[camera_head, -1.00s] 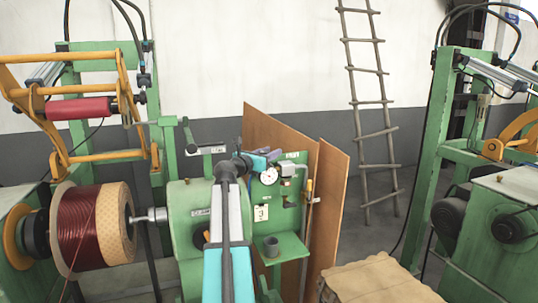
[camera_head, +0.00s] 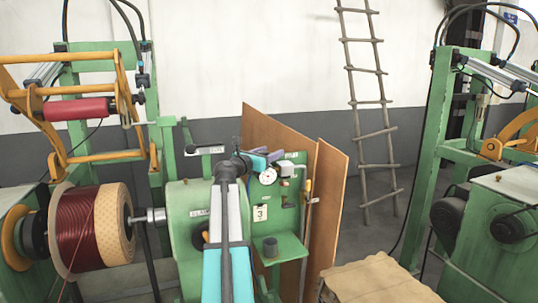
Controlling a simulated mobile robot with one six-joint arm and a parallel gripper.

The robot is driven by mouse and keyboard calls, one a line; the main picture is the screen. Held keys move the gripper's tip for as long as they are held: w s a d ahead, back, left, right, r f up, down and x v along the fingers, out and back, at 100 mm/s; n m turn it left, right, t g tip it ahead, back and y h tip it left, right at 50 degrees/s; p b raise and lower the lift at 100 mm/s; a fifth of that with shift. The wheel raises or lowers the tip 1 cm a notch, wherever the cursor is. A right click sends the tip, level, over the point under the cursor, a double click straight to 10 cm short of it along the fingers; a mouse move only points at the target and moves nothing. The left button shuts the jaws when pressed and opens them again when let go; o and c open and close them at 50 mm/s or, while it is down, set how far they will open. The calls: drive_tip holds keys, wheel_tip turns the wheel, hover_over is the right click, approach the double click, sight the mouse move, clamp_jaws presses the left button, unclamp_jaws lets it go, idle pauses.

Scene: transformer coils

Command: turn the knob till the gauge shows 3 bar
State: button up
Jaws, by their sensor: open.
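A small round white-faced gauge (camera_head: 269,175) sits at the upper part of the green panel (camera_head: 290,222). Its needle is too small to read. A small grey fitting (camera_head: 286,170) stands to the right of the gauge; I cannot tell whether it is the knob. My arm reaches up from the bottom middle, and its dark end is at the gauge's left. My gripper (camera_head: 262,156) shows only in part, beyond the wrist, just above the gauge; it is open. I cannot tell whether it touches anything.
A card marked 3 (camera_head: 260,213) hangs on the panel above a green shelf (camera_head: 288,247) with a grey cup (camera_head: 270,247). Brown boards (camera_head: 330,205) lean behind. A coil of red wire (camera_head: 80,230) is at left. A ladder (camera_head: 366,120) leans on the wall.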

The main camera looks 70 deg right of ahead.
drive_tip(key=b+v, duration=0.3)
drive_tip(key=v, duration=1)
drive_tip(key=shift+a, duration=0.35)
drive_tip(key=shift+w, duration=0.15)
